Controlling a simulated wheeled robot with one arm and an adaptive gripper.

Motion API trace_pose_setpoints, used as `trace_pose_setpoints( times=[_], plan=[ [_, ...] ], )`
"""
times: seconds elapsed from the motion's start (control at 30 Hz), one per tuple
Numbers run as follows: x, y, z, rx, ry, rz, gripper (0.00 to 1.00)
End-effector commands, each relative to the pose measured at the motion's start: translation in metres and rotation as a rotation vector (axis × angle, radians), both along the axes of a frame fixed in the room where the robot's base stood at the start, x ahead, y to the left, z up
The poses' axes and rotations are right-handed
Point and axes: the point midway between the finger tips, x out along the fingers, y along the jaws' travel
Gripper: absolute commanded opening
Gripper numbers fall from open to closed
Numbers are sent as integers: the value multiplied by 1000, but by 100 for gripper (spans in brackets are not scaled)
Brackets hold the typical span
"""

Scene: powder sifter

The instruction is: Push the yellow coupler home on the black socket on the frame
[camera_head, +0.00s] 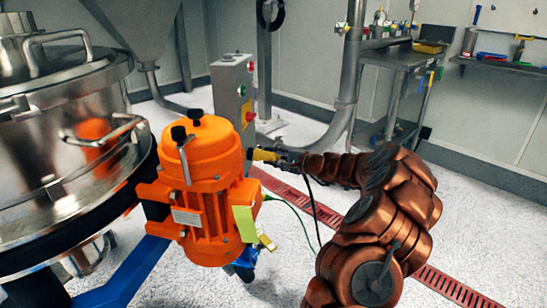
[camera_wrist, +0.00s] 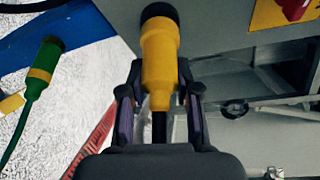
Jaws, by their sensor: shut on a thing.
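The yellow coupler (camera_wrist: 160,62) stands in the middle of the wrist view, with a dark cable leaving its lower end. Its upper end meets the black socket (camera_wrist: 159,12) on a grey face; I cannot tell how deep it sits. My gripper (camera_wrist: 160,80) is shut on the coupler, one finger on each side. In the head view the coupler (camera_head: 266,155) lies sideways between my gripper (camera_head: 279,157) and the grey post, beside the orange motor. The socket is small and dark there.
The orange motor (camera_head: 205,190) and steel sifter (camera_head: 65,130) are at the left. A grey control post (camera_head: 232,95) has a red button. A green coupler (camera_wrist: 40,72) with its cable sits by a blue beam (camera_wrist: 75,35). The floor at right is mostly clear.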

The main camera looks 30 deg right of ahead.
Motion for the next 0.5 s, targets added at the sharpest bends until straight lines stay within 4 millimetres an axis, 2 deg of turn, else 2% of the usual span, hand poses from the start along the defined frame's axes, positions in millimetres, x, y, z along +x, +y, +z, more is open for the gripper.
trace_pose_setpoints(
  times=[0.5],
  plan=[
    [5, 5, 0, 0, 0, 0, 0]
  ],
)
